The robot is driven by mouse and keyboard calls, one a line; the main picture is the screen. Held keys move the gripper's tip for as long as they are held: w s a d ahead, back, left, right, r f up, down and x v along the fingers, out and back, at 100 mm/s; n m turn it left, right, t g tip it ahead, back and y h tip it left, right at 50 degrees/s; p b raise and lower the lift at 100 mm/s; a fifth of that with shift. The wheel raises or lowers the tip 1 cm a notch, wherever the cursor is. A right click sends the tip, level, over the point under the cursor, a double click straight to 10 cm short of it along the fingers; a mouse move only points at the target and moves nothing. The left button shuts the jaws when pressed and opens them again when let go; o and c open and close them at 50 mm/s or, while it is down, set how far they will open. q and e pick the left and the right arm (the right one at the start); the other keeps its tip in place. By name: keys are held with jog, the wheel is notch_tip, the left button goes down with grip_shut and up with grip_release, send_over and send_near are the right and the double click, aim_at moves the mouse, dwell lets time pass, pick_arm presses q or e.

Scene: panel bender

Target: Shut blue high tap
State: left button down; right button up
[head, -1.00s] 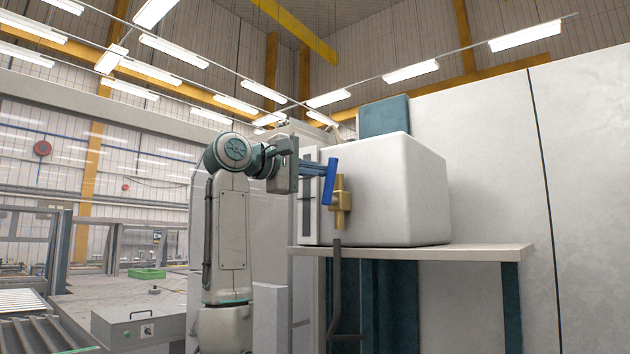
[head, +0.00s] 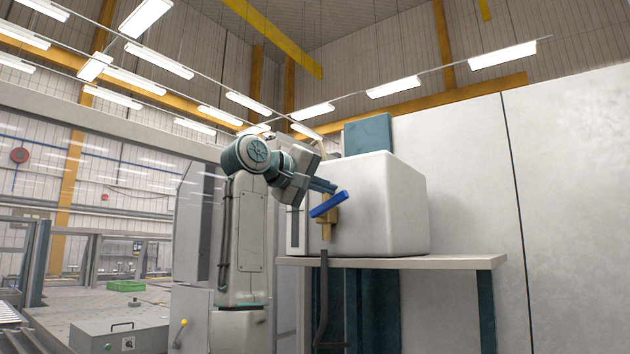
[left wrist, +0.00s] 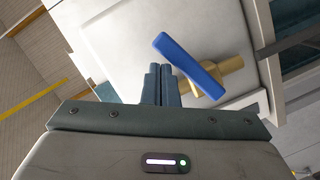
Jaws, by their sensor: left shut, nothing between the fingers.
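The tap has a blue lever handle (head: 328,204) on a brass body (head: 329,222), in front of a white box-shaped unit. In the head view the handle is tilted, its right end higher than its left. My left gripper (head: 330,187) is shut and empty, with its fingertips close to the upper side of the handle. In the left wrist view the fingers (left wrist: 161,78) are together beside the blue handle (left wrist: 190,65), with the brass body (left wrist: 220,77) to its right. I cannot tell whether fingers and handle touch. My right gripper is not in view.
The white unit (head: 390,205) stands on a shelf (head: 450,262) with a teal leg. A dark pipe (head: 322,300) runs down below the tap. A large white panel (head: 460,160) fills the right. A grey box (head: 120,338) sits low left.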

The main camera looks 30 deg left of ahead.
pick_arm(q)
jog(key=shift+w+d+f+b, duration=0.25)
jog(key=shift+f+b, duration=0.2)
jog(key=shift+f, duration=0.05)
jog(key=shift+w+d+f+b, duration=0.2)
jog(key=shift+f+b, duration=0.25)
jog(key=shift+f, duration=0.05)
jog(key=shift+s+d, duration=0.1)
jog(key=shift+d, duration=0.05)
jog(key=shift+s, duration=0.2)
